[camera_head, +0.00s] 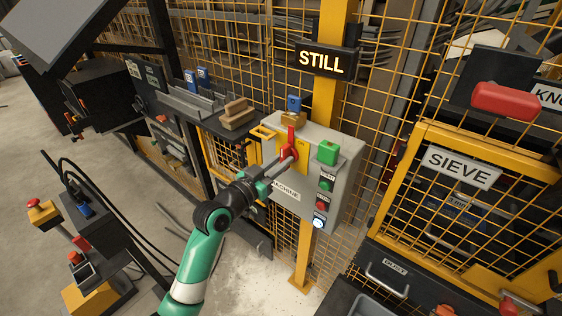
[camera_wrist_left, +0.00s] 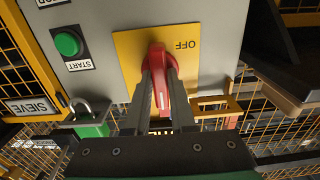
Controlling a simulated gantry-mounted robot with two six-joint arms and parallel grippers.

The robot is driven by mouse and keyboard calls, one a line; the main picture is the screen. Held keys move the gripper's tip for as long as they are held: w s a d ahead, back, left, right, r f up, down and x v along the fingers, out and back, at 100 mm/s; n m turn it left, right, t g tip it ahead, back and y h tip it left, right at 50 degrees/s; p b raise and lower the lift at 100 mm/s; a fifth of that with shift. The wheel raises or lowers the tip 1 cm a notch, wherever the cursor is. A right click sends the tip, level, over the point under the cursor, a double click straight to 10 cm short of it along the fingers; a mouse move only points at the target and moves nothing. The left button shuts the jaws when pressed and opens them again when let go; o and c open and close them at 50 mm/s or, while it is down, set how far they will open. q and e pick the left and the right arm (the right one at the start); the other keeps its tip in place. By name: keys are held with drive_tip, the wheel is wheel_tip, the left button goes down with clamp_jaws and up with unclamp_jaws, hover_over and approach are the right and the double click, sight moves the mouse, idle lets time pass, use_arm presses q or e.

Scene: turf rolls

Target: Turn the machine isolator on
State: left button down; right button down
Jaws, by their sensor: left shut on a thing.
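The machine isolator is a red handle (camera_head: 291,140) on a yellow plate on the grey MACHINE box (camera_head: 343,195). In the head view the handle stands roughly upright. My left gripper (camera_head: 287,160) reaches it from the front left. The left wrist view shows my left gripper (camera_wrist_left: 160,88) shut on the red handle (camera_wrist_left: 156,60), one finger on each side. The word OFF shows upside down on the yellow plate (camera_wrist_left: 205,70), to the right of the handle's hub. Any marking behind the fingers is hidden. My right gripper is not in view.
A green padlock (camera_head: 327,152) is at the box's upper right. A green START button (camera_wrist_left: 67,43), a red button (camera_head: 322,204) and a lit white button (camera_head: 319,222) are on the box. A lit STILL sign (camera_head: 322,60) hangs above. Yellow mesh fencing stands behind.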

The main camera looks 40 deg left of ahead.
use_arm(q)
drive_tip(key=c, duration=0.8)
unclamp_jaws()
drive_tip(key=shift+o, duration=0.2)
drive_tip(key=s+d+p, duration=0.1)
drive_tip(key=s+p, duration=0.1)
drive_tip(key=s, duration=0.9)
drive_tip(key=shift+s, duration=0.3)
drive_tip(key=shift+d, duration=0.2)
